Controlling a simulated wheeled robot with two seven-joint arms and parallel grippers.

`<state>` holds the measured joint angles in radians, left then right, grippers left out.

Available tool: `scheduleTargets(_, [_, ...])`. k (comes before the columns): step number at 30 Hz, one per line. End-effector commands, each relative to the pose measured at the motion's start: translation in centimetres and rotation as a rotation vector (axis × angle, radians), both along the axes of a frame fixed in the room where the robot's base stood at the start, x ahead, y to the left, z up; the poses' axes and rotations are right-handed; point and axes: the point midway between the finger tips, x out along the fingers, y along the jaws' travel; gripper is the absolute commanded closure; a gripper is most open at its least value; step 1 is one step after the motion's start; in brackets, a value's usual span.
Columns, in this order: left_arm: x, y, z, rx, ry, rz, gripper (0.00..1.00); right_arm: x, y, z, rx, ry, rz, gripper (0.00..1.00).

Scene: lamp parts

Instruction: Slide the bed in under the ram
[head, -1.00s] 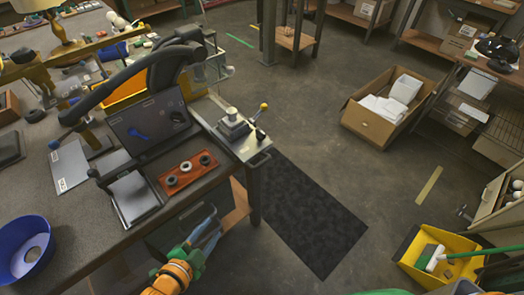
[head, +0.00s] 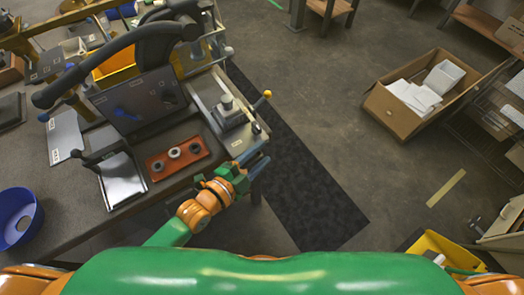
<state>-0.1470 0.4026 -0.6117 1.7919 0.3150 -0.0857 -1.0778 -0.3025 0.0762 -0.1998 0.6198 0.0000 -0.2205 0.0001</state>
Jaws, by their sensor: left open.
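A large dark press-like frame with a curved arm (head: 110,55) stands on the bench at the upper left of the head view. I take it to be the ram's press; the ram's lower end cannot be made out. In front of it lies a silver plate (head: 124,182) with a dark handle bar at its left, which looks like the bed, out on the near side of the frame. My left gripper (head: 259,166) is open and empty at the bench's right edge, to the right of the plate and apart from it. My right gripper is not in view.
A reddish-brown tray (head: 177,157) with several rings lies between the plate and my left gripper. A metal fixture with a yellow-knobbed lever (head: 232,114) stands at the bench corner. A blue bowl (head: 16,218) sits at left. An open cardboard box (head: 398,122) is on the floor.

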Motion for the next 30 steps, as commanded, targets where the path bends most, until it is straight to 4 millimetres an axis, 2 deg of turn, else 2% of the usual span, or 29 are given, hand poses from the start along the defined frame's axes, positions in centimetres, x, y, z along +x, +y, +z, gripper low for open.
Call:
scheduleTargets(8, [0.55,-0.45,-0.16,0.000,0.001,0.000,0.54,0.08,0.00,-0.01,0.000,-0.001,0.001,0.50])
scheduleTargets(9, [0.54,-0.45,-0.15,0.000,0.001,0.000,0.57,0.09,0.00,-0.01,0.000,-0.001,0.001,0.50])
scheduleTargets(14, [0.52,-0.44,-0.18,0.000,0.002,-0.001,1.00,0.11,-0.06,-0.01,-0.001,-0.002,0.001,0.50])
scheduleTargets(30, [0.35,-0.44,-0.54,0.003,0.012,-0.002,1.00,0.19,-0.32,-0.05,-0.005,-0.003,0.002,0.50])
